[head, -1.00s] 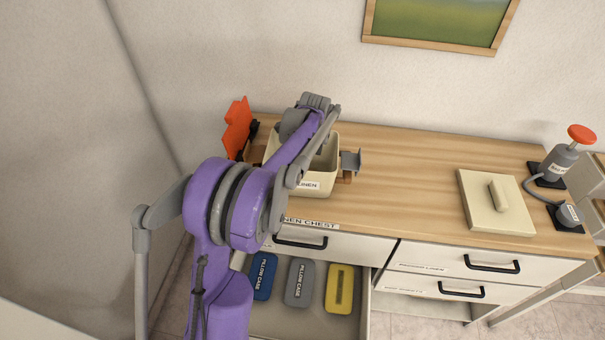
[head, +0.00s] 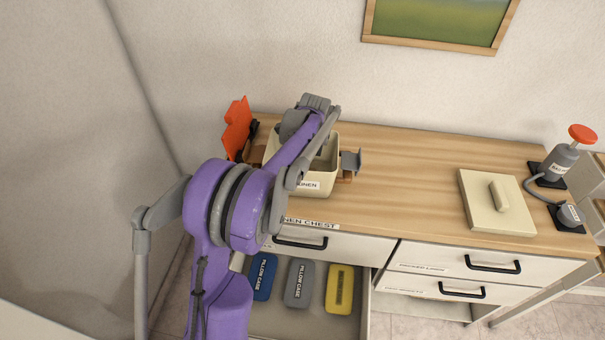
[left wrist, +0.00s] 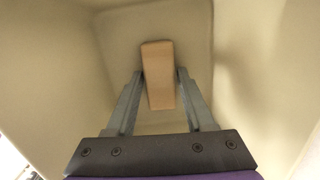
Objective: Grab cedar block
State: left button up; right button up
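The cedar block (left wrist: 159,80), a light tan bar, lies in a cream bin in the left wrist view. My left gripper (left wrist: 161,74) reaches down into the bin, with one finger on each side of the block. The left finger is very close to the block, and a narrow gap shows at the right finger. The fingers look open around it. In the head view the cream bin (head: 316,182), labelled LINEN, stands on the chest, and my purple left arm covers much of it. The block and fingertips are hidden there. My right gripper is not in view.
An orange piece (head: 237,128) stands left of the bin, and a grey bracket (head: 351,161) at its right. A cream lid (head: 480,209) and a red-topped device (head: 563,160) are on the right. An open drawer holds blue, grey and yellow packs (head: 339,290). The chest's middle top is clear.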

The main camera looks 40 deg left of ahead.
pick_arm(q)
grip_shut()
